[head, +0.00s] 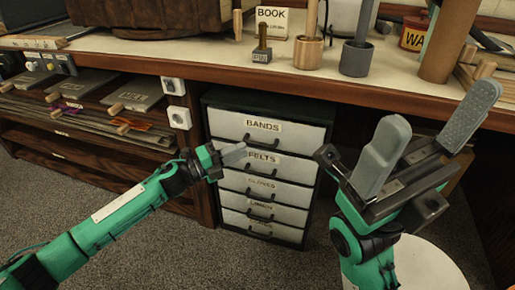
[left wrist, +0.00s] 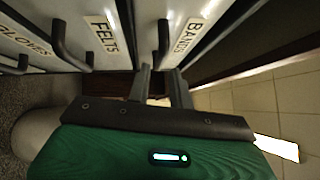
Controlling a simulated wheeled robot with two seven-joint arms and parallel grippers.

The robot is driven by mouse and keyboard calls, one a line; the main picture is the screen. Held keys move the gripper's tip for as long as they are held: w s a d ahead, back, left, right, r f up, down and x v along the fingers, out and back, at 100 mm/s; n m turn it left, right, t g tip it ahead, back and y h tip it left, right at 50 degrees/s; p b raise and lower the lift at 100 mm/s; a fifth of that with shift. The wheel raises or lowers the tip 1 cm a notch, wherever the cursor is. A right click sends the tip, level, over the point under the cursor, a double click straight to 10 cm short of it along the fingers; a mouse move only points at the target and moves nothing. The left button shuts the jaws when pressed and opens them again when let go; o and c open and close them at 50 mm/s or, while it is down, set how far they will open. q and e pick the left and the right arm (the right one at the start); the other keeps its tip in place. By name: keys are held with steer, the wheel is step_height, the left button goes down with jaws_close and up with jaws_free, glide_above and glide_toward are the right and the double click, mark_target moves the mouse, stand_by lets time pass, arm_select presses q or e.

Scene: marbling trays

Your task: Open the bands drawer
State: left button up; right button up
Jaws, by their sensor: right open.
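The bands drawer (head: 229,124) is the top white drawer of a dark cabinet, labelled BANDS, and looks closed. It also shows in the left wrist view (left wrist: 206,22). Its dark bar handle (left wrist: 163,40) points toward my left gripper (left wrist: 160,72), whose two grey fingers are apart, one on each side of the handle's line. I cannot tell how far the handle reaches between them. In the head view my left gripper (head: 236,153) is in front of the cabinet, near the lower edge of the bands drawer. My right gripper (head: 438,112) is open and empty, right of the cabinet.
Below are the felts drawer (head: 265,168) and several more labelled drawers with similar handles. A bench top (head: 210,55) overhangs the cabinet, with pots and a BOOK sign (head: 271,22) on it. White sockets (head: 179,118) and open shelves are left. A round white top (head: 425,265) is at lower right.

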mark_target(256, 142)
arm_select(q)
steer(key=b+x, duration=0.1)
steer(key=x, duration=0.5)
steer(key=shift+w+b, duration=0.1)
steer(key=shift+b, duration=0.25)
jaws_close()
